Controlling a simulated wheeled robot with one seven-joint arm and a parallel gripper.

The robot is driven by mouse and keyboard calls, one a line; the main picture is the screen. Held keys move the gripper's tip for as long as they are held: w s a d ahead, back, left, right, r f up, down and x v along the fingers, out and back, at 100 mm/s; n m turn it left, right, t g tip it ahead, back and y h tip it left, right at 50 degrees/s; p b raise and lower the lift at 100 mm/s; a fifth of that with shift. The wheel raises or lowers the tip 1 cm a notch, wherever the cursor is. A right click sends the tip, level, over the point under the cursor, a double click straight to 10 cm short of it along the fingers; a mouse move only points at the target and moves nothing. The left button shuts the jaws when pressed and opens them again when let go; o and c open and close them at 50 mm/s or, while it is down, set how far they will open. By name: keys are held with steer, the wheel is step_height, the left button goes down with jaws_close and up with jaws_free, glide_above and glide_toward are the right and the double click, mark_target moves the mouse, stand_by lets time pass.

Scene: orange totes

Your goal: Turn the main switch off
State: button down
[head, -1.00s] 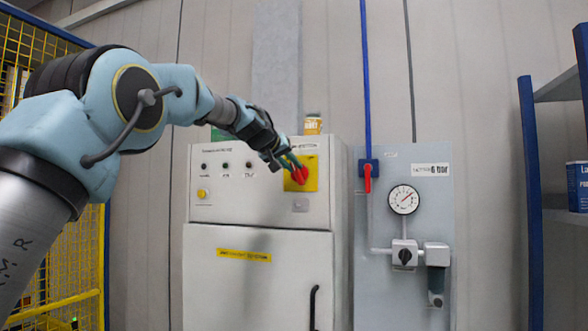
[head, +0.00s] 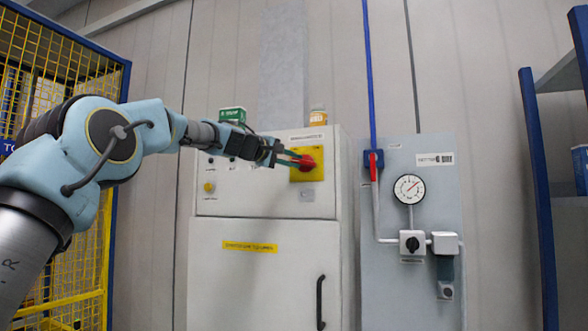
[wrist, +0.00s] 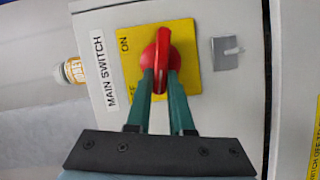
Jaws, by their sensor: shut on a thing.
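The main switch is a red rotary handle (head: 307,162) on a yellow plate (head: 310,174), at the upper right of the grey cabinet's front. In the wrist view the red handle (wrist: 161,60) stands lengthwise up the picture, across the direction from its "MAIN SWITCH" label to the cabinet below. "ON" shows on the yellow plate (wrist: 185,30); a second marking is partly hidden by a finger. My gripper (head: 299,160) reaches in from the left, its green fingers (wrist: 160,74) shut on the handle's two sides.
The grey cabinet (head: 265,285) has indicator lamps, a yellow button (head: 209,187) and a black door handle (head: 320,302). A pneumatic panel (head: 385,285) with a gauge (head: 409,189) is close on the right. Yellow mesh fencing (head: 95,265) stands left.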

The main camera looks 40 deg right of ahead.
steer(key=shift+f+n+h+b, duration=0.35)
steer(key=shift+n+h+b, duration=0.15)
steer(key=shift+n+b, duration=0.6)
steer(key=shift+n, duration=0.3)
steer(key=c, duration=0.8)
jaws_free()
steer(key=shift+a, duration=0.1)
steer(key=s+a+b, duration=0.1)
steer(key=a+b, duration=0.4)
steer(key=a, duration=0.5)
steer(key=shift+s+a+b, duration=0.2)
steer(key=shift+a+b, duration=0.05)
steer(key=shift+b, duration=0.1)
steer(key=shift+f, duration=0.1)
